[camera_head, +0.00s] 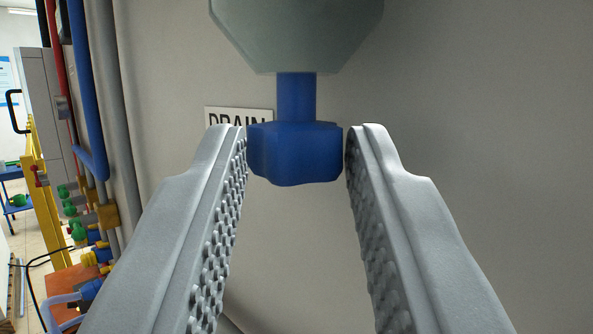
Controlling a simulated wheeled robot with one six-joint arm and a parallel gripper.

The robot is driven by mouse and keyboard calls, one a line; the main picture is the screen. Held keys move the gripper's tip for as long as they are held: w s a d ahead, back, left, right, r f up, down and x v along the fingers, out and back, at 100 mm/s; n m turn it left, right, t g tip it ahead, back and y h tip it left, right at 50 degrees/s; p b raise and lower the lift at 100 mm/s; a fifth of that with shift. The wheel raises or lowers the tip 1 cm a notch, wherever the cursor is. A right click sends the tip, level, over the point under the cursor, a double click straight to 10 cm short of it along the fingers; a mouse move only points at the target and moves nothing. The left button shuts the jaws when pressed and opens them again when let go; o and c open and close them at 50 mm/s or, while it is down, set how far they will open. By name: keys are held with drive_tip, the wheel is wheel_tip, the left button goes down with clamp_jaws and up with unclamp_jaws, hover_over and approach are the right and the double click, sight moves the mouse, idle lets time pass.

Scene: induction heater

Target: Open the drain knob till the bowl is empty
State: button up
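The blue drain knob (296,153) hangs on a blue stem (296,97) under a grey-green bowl (296,32) at the top of the view. The tips of my gripper (297,155) stand on either side of the knob. The left fingertip is at the knob's left side and seems to touch or nearly touch it. A thin gap shows between the knob and the right fingertip. The fingers are apart and not clearly clamped. Only the bowl's lower part shows, so its contents are hidden.
A "DRAIN" label (239,115) is on the grey wall (480,100) behind the knob, partly covered. Blue and red pipes (87,90) run down the left. Green and yellow valves (78,230) and an orange box (70,285) stand lower left. The space below the knob is clear.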

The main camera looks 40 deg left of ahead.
drive_tip(key=shift+w+d+n+g+y, duration=0.15)
drive_tip(key=shift+n+g+y, duration=0.45)
drive_tip(key=shift+g+y, duration=0.2)
drive_tip(key=shift+w+d+n+g+y, duration=0.1)
drive_tip(key=shift+n+g+y, duration=0.5)
drive_tip(key=shift+g+y, duration=0.15)
drive_tip(key=shift+n+g+y, duration=0.9)
drive_tip(key=shift+g+y, duration=0.05)
drive_tip(key=shift+g, duration=0.6)
drive_tip(key=o, duration=0.7)
drive_tip(key=v, duration=1.7)
drive_tip(key=shift+d, duration=0.25)
drive_tip(key=shift+o, duration=0.2)
